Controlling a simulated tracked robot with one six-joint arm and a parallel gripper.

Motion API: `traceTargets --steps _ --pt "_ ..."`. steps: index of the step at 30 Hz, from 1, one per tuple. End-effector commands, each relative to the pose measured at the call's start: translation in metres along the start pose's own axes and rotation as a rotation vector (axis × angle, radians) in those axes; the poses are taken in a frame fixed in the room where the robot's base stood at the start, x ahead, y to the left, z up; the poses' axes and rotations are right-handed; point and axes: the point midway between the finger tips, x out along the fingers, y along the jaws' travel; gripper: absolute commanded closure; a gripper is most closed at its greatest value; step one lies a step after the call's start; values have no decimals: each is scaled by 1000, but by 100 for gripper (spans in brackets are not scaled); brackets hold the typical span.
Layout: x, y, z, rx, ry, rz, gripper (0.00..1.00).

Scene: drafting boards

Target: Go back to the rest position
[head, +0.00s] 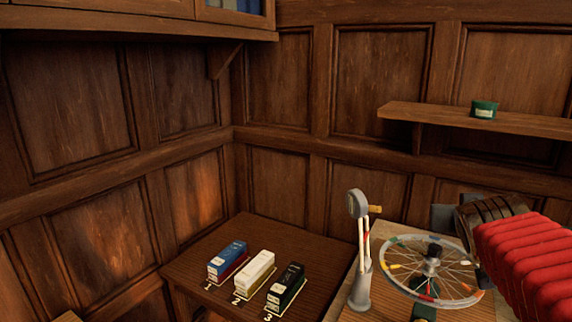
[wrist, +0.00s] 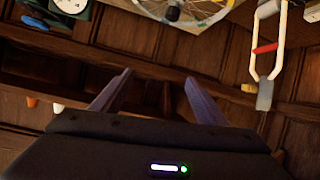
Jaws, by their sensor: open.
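My gripper (wrist: 157,82) shows in the wrist view with its two fingers spread apart. It is open and nothing is between the fingers. Behind it in that view are dark wood panels. In the head view a red ribbed sleeve (head: 525,262) fills the lower right, and I cannot make out the fingers there.
A small wooden table (head: 222,232) holds a blue box (head: 228,256), a white box (head: 256,270) and a black box (head: 287,284) on numbered places. A spoked wheel (head: 405,262) and a grey upright gauge (head: 357,205) stand right of it. A shelf (head: 535,124) carries a green tin (head: 484,109).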

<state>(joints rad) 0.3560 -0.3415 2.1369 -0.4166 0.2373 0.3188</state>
Motion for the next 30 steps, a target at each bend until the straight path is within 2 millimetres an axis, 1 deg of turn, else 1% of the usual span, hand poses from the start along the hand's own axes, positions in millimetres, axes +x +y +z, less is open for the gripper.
traceTargets --steps 1,3,5,6,8,9,11,12,14,15,18,21,23,30 --pt "-13 -14 16 -7 -37 -20 33" --pt "-29 -30 41 -17 -100 -47 33" --pt "-44 -43 63 -29 -155 -73 33" --pt "-54 -51 79 -36 -192 -92 33" --pt "-70 -64 102 -51 -247 -123 33" --pt "-81 -72 118 -63 -285 -145 33" --pt "-98 -84 142 -82 -341 -181 33" --pt "-110 -91 158 -95 -378 -207 33" --pt "-128 -102 183 -118 -434 -248 33" --pt "-139 -108 198 -133 -468 -275 33" --pt "-164 -119 229 -166 -541 -332 33" --pt "-179 -125 248 -188 -585 -369 33" --pt "-183 -126 254 -196 -599 -378 33" --pt "-184 -127 256 -197 -604 -381 33"
